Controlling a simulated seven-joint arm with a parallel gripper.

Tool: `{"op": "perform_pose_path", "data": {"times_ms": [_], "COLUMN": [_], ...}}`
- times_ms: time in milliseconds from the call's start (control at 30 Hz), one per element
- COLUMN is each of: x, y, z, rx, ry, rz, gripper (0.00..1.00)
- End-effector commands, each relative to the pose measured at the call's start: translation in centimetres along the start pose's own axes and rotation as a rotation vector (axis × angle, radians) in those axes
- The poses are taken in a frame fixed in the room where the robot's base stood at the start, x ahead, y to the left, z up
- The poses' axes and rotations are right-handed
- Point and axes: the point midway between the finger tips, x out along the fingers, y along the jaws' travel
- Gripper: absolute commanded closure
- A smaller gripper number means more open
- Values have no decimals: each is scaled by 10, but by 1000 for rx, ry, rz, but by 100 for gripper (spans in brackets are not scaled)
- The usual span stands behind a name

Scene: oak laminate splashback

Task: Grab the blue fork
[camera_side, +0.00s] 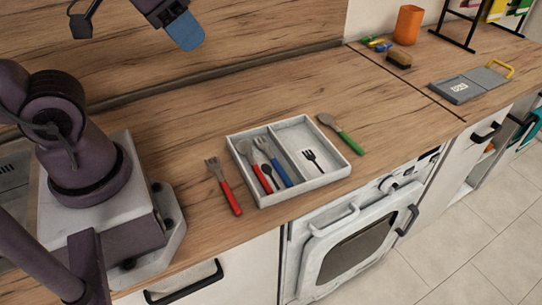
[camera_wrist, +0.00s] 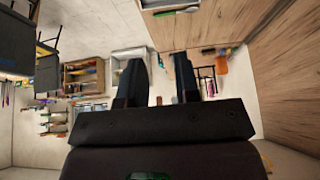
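The blue fork (camera_side: 280,172) lies in the left compartment of the white two-part tray (camera_side: 318,182), its handle toward the front. A red-handled piece of cutlery (camera_side: 261,179) lies beside it there, left of a dark mark or small spoon shape. The right compartment shows a black fork mark and holds no cutlery. My gripper (camera_side: 182,28) is high above the counter at the back, well away from the tray, partly cut off by the top edge. In the wrist view my gripper (camera_wrist: 157,62) has its two fingers apart with nothing between them. The fork is not identifiable there.
A red-handled fork (camera_side: 223,187) lies left of the tray; a green-handled utensil (camera_side: 341,135) lies to its right. Farther right are a brush (camera_side: 399,59), an orange cup (camera_side: 408,25), a grey board (camera_side: 470,84) and a dark rack. The counter behind the tray is clear.

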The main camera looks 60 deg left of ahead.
Motion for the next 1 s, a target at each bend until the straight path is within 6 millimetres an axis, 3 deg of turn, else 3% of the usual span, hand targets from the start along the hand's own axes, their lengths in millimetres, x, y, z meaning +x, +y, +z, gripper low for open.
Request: {"op": "perform_pose_path", "data": {"times_ms": [167,367,667,1000], "x": [2,33,119,235], "y": [0,-2,-12,-31], "z": [0,2,-15,-16], "rx": [0,-14,-307,-933], "ry": [-11,-166,-429,-542], "rz": [0,2,-44,-263], "gripper": [70,70,70,70]}}
